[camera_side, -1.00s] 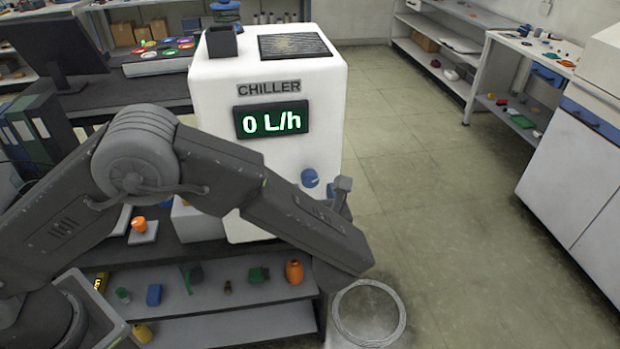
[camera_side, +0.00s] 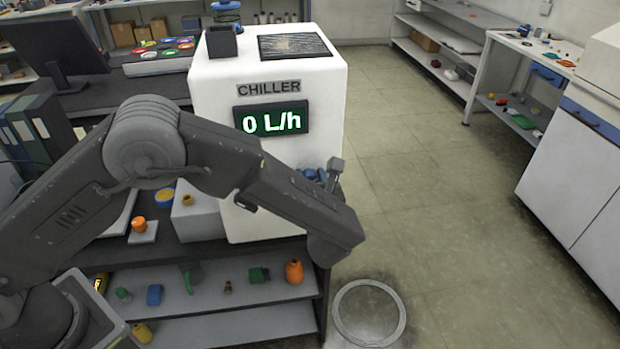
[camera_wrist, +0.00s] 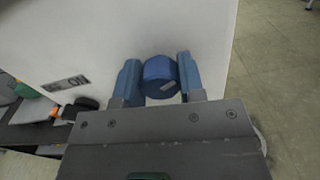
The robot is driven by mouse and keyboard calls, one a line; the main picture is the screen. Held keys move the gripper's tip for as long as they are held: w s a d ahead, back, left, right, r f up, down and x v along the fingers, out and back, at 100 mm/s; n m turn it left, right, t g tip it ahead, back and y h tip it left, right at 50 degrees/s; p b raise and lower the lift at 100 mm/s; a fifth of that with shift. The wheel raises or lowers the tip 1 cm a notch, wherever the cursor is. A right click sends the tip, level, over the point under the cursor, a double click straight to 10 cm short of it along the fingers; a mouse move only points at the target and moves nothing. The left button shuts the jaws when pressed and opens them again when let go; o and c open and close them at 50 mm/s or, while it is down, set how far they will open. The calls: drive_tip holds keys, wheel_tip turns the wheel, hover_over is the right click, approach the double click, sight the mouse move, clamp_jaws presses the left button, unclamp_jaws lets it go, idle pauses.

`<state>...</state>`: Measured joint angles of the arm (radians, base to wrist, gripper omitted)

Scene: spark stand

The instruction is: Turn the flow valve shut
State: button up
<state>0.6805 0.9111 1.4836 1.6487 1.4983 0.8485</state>
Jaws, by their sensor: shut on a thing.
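The flow valve is a blue round knob (camera_wrist: 160,76) on the white front of the chiller (camera_side: 268,188). In the wrist view it sits between the two blue fingers of my gripper (camera_wrist: 158,82), which is shut on it. A pale mark shows low on the knob's face. In the side view the blue knob (camera_side: 311,174) is mostly covered by my arm.
An orange button on a white plate (camera_side: 142,230) stands left of the chiller. A shelf (camera_side: 245,290) below holds several small coloured parts. A round floor plate (camera_side: 369,312) lies at the lower right. The floor to the right is open.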

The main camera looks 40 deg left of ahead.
drive_tip(key=c, duration=0.3)
drive_tip(key=shift+c, duration=0.2)
drive_tip(key=n, duration=0.5)
drive_tip(key=shift+n, duration=0.4)
drive_tip(key=n, duration=0.6)
idle(0.4)
drive_tip(key=o, duration=0.9)
drive_tip(key=shift+o, duration=0.2)
drive_tip(key=shift+s, duration=0.1)
